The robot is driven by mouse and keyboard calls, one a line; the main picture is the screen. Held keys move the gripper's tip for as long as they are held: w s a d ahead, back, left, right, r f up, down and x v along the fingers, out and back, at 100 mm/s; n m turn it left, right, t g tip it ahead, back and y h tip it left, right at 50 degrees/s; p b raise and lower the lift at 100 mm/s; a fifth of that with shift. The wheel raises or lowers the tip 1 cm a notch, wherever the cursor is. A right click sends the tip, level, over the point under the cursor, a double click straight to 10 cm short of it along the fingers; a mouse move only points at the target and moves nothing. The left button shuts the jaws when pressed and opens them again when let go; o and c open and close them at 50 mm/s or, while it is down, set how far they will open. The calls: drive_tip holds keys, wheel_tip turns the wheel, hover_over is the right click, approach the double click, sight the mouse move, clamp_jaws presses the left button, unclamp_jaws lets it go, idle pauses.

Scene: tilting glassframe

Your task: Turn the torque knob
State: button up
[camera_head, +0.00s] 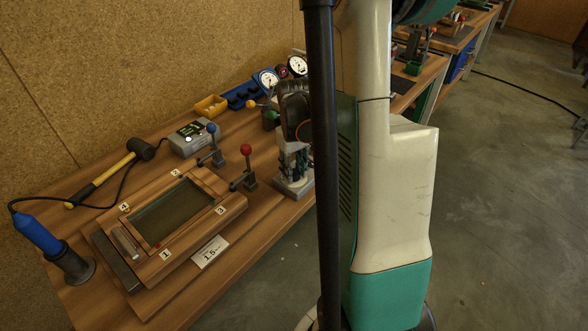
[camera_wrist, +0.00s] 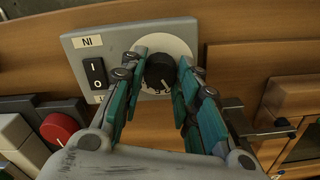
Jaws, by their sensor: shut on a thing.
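The torque knob (camera_wrist: 160,70) is a round black knob with a pale pointer line, on a white dial plate (camera_wrist: 184,50) of a grey box (camera_wrist: 118,48). In the wrist view my gripper (camera_wrist: 161,75) has its green fingers on both sides of the knob, shut on it. In the head view my gripper (camera_head: 293,161) points down over the grey box (camera_head: 291,188) at the bench's right edge, and the knob is hidden there.
A black rocker switch (camera_wrist: 96,75) sits beside the dial. A red-knobbed clamp (camera_head: 245,165) and a blue-knobbed clamp (camera_head: 213,147) stand left of my gripper, by a wooden frame (camera_head: 168,262). A mallet (camera_head: 110,172) and a blue-handled tool (camera_head: 42,238) are further left.

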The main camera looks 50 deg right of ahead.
sight(294, 172)
drive_tip(key=shift+n, duration=1.8)
drive_tip(key=o, duration=1.1)
drive_tip(key=shift+c, duration=0.2)
drive_tip(key=shift+r, duration=0.1)
wheel_tip(294, 172, up, 12)
